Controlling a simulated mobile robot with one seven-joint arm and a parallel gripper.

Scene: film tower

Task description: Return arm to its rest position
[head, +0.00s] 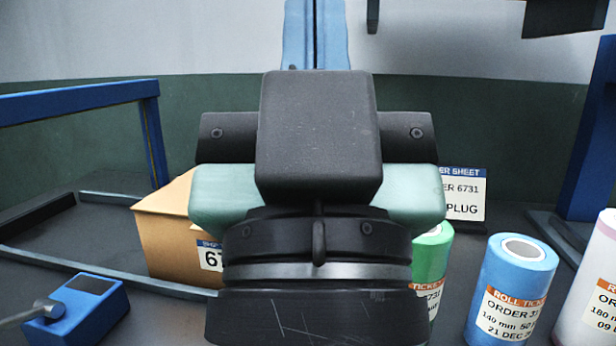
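My gripper (318,185) fills the middle of the head view, seen from behind. Its black housing, pale green side parts and silver-ringed wrist show. The fingertips are hidden behind the housing, so I cannot see whether they are open or shut, or whether anything is between them. The arm rises from the bottom edge of the picture, in front of the dark work surface.
A cardboard box (165,235) stands partly behind my gripper at left. A green roll (432,255), a blue roll (510,285) and a pink-white roll (595,290) stand at right, before an order sheet (465,193). A blue device (75,312) and a blue frame (75,102) are left.

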